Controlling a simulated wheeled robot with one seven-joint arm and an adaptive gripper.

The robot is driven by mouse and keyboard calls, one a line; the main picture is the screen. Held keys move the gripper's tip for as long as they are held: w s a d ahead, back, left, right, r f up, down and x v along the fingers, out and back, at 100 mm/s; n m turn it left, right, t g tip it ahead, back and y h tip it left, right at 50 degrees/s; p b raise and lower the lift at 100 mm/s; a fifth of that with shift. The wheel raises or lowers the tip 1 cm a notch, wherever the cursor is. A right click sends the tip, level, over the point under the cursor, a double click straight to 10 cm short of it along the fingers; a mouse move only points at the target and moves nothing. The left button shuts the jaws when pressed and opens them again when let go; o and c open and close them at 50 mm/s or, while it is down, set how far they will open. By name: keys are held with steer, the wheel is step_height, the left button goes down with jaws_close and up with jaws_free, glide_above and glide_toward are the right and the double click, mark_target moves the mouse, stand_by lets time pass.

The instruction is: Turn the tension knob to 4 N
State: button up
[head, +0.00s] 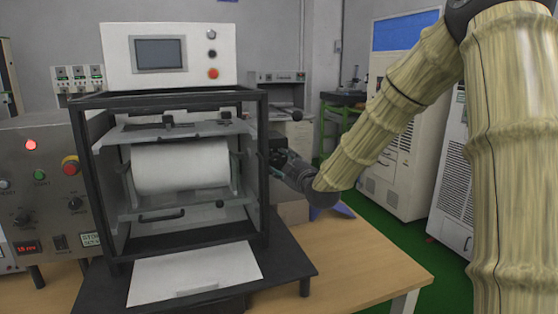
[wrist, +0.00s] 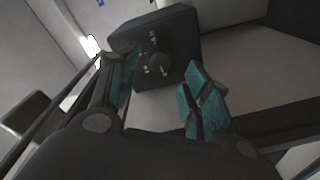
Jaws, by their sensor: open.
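A dark round knob (wrist: 156,66) with small light marks sits on a black block (wrist: 185,35) in the wrist view; it looks like the tension knob, but no scale or number is readable. My gripper (wrist: 160,84) is open, its teal-padded fingers to either side of the knob, with no clear contact visible. In the head view my gripper (head: 282,162) is at the right side of the black-framed test machine (head: 262,180), where it and the frame hide the knob. A white roll (head: 180,166) lies inside the machine.
A white control box (head: 120,55) with a screen sits on top of the machine. A grey panel (head: 50,150) with knobs and buttons stands at left. The wooden table (head: 350,255) is clear at front right. White cabinets (head: 405,150) stand behind my arm.

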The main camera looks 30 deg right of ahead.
mark_target(277, 159)
steer(key=shift+w+d, duration=0.15)
steer(key=shift+w, duration=0.7)
steer(key=shift+w+d, duration=0.15)
steer(key=shift+w, duration=0.7)
steer(key=c, duration=1)
